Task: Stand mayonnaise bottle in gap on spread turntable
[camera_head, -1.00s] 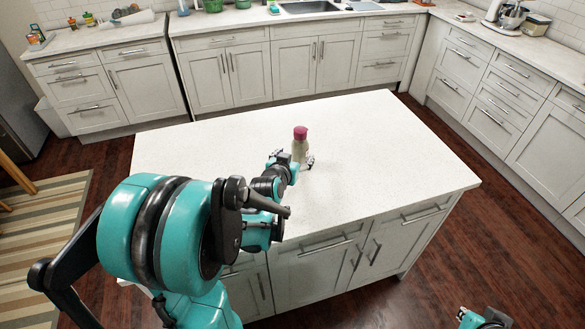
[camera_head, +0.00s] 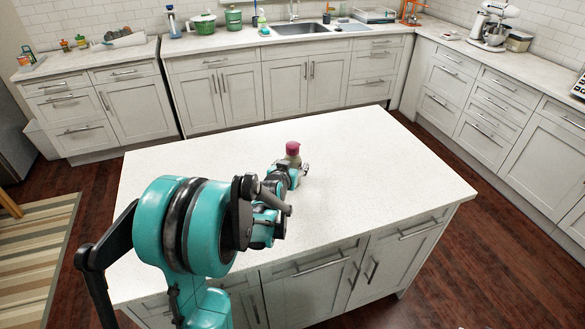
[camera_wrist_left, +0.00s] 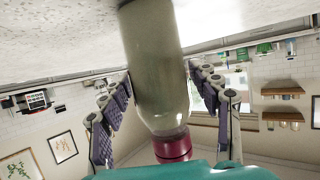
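The mayonnaise bottle (camera_head: 293,157) has a pale beige-green body and a dark pink cap. It stands upright on the white island top in the head view. My left gripper (camera_head: 300,169) is at the bottle and hides its lower part. In the left wrist view, which is upside down, the bottle (camera_wrist_left: 155,65) lies between the two finger rows of my left gripper (camera_wrist_left: 160,85). My right gripper is not in view. No turntable shows.
The island top (camera_head: 390,180) is bare around the bottle, with free room on the right. Counters line the back and right walls, with a sink (camera_head: 300,28), a green pot (camera_head: 204,25) and a stand mixer (camera_head: 492,25). Wooden floor surrounds the island.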

